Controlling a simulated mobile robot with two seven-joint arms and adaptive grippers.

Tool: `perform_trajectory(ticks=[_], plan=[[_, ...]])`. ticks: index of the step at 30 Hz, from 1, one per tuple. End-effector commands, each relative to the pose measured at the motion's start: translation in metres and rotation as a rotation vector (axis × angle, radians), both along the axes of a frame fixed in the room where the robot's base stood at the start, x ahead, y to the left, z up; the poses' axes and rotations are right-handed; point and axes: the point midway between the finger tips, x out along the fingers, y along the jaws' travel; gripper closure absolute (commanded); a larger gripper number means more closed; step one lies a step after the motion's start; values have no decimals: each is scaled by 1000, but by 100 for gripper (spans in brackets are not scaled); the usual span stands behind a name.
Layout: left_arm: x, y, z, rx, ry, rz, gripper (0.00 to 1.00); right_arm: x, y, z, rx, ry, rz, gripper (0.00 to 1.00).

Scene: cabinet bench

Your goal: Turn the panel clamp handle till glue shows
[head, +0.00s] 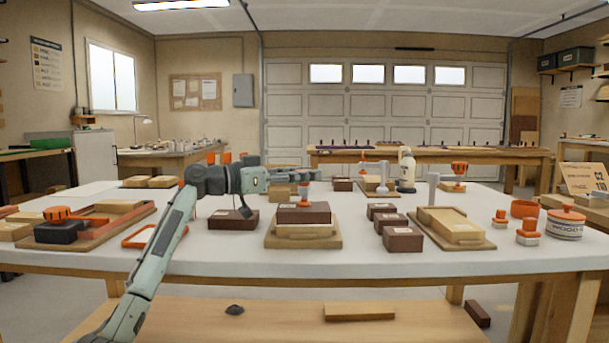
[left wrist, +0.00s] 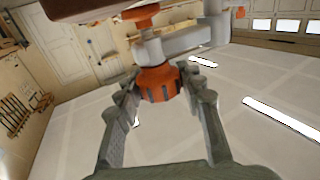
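The panel clamp stands on a wooden base (head: 278,241) in the middle of the bench. Its dark brown block (head: 303,213) lies on pale boards (head: 303,230), with an orange foot (head: 303,204) on top. In the left wrist view the orange clamp handle (left wrist: 158,84) sits below the grey clamp arm (left wrist: 188,40) in the picture. My left gripper (left wrist: 161,74) has a finger close on each side of the handle and looks shut on it. In the head view my left gripper (head: 300,176) mostly hides the handle. No glue is visible. My right gripper is out of view.
Dark blocks (head: 403,239) stand right of the clamp, and another (head: 233,220) stands left. A second orange-handled clamp (head: 459,169) stands at the right. A white bottle (head: 406,170) is behind, and a labelled jar (head: 566,224) is at the far right.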

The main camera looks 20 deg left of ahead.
Motion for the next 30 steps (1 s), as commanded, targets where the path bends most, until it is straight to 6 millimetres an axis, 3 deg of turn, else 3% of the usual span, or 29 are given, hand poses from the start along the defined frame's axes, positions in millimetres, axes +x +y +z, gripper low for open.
perform_trajectory(ticks=[4, 14, 30], plan=[[0, 0, 0, 0, 0, 0, 43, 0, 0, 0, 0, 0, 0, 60], [-2, 2, 0, -1, 1, 1, 43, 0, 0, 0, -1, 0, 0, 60], [-67, 74, -1, 0, 1, 3, 43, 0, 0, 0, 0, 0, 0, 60]])
